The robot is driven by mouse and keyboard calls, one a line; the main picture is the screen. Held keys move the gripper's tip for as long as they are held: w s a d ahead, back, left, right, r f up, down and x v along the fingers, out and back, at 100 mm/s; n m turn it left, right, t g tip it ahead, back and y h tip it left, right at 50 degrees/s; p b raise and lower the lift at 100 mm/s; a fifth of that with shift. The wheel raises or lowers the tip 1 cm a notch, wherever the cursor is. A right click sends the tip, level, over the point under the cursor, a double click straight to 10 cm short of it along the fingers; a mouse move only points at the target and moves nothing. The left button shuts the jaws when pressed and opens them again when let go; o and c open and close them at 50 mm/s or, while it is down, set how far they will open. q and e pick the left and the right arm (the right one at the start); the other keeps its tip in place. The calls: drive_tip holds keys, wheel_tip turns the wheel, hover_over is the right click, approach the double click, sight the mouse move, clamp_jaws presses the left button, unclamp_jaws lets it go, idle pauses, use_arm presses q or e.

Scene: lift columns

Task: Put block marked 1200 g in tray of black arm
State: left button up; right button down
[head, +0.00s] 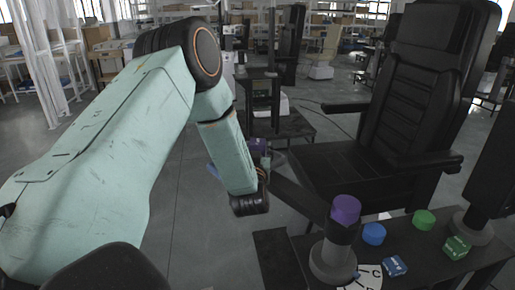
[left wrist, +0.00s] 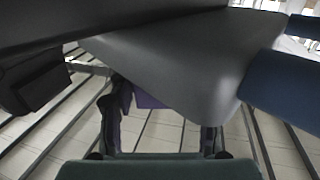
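My left arm comes in from the left in the head view, and its wrist hides most of my left gripper. In the left wrist view the two dark fingers of my left gripper (left wrist: 162,135) stand apart. A purple thing (left wrist: 150,100) lies at the left finger, partly hidden by a large grey shape, so the grip is unclear. A purple thing also shows just past my wrist in the head view (head: 257,145). The black arm (head: 300,194) runs from the purple-capped column toward my wrist; its tray is not clearly seen. No 1200 g marking is readable. My right gripper is not in view.
A dark table holds the purple-capped column (head: 345,208), a blue cylinder (head: 374,234), a green cylinder (head: 424,219), a blue block (head: 395,266), a green block (head: 457,247) and a white dial (head: 366,279). A black chair (head: 412,110) stands close behind. Open floor lies beyond my left arm.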

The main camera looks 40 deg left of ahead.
use_arm(q)
drive_tip(key=shift+o, duration=1.3)
drive_tip(key=shift+d+r, duration=0.1)
drive_tip(key=shift+d, duration=0.05)
drive_tip(key=shift+w+a+f, duration=0.2)
drive_tip(key=shift+w, duration=0.05)
drive_tip(key=b+v, duration=0.2)
drive_tip(key=v, duration=1)
drive_tip(key=s+d+f+m+g+h, duration=0.2)
drive_tip(key=s+d+f+g+h, duration=0.3)
drive_tip(key=f, duration=0.6)
drive_tip(key=s+d+f+m+g+h, duration=0.25)
drive_tip(key=s+d+f, duration=0.35)
drive_tip(key=f, duration=0.5)
drive_tip(key=s+d+f+m+g+h, duration=0.1)
drive_tip(key=s+d+f+g, duration=0.2)
drive_tip(key=s, duration=0.6)
drive_tip(key=s+d+f+m+g+h, duration=0.1)
drive_tip(key=s+d+f+g+h, duration=0.1)
drive_tip(key=s, duration=0.8)
wheel_tip(320, 180, down, 2)
drive_tip(key=shift+s+d+f+g, duration=0.1)
drive_tip(key=shift+s+d+g, duration=0.1)
drive_tip(key=shift+d+g, duration=0.65)
drive_tip(key=shift+a+m, duration=0.2)
drive_tip(key=shift+m, duration=0.05)
